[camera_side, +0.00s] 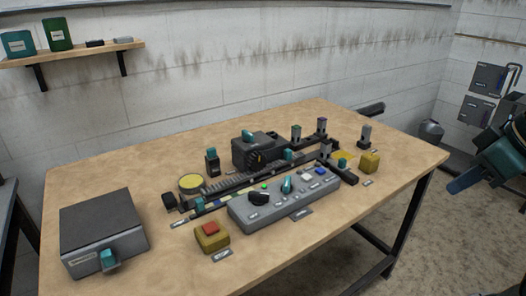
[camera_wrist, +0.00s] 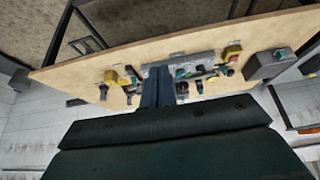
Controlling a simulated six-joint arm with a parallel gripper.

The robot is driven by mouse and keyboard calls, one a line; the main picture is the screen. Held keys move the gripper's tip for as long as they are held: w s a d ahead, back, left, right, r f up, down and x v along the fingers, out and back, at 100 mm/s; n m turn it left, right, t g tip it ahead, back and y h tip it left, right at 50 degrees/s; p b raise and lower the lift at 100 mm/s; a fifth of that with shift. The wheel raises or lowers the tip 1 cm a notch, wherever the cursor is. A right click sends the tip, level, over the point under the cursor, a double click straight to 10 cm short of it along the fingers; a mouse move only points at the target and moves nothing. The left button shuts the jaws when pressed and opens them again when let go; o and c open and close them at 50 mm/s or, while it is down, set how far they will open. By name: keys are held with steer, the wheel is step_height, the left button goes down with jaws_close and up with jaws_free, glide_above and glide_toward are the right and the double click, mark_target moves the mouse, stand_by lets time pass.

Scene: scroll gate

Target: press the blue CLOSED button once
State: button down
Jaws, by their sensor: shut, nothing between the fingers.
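The small blue button (camera_side: 321,171) is on the right part of the grey control panel (camera_side: 262,216) in the side view, beside a white button (camera_side: 307,172). The label print is too small to read. My gripper (camera_side: 455,186) is at the right edge of the side view, off the right end of the table and well apart from the panel. Its fingers are together and empty. In the wrist view the shut fingers (camera_wrist: 158,72) stand in front of part of the panel (camera_wrist: 205,57). I cannot make out the blue button there.
The panel also carries a black knob (camera_side: 259,198) and a teal lever (camera_side: 287,185). A red button on a yellow box (camera_side: 212,237) stands in front. A grey box (camera_side: 103,230) is at the left. Behind the panel are a rail and several small posts. The table (camera_side: 400,150) is clear at the far right.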

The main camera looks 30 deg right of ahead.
steer(key=m+t+y, duration=0.1)
steer(key=m+t, duration=0.3)
steer(key=m, duration=0.4)
glide_above(323, 171)
step_height(323, 171, down, 11)
steer(key=shift+r, duration=0.2)
steer(key=shift+s+f, duration=0.1)
steer(key=shift+f, duration=4.3)
steer(key=shift+f, duration=0.15)
steer(key=shift+f, duration=0.25)
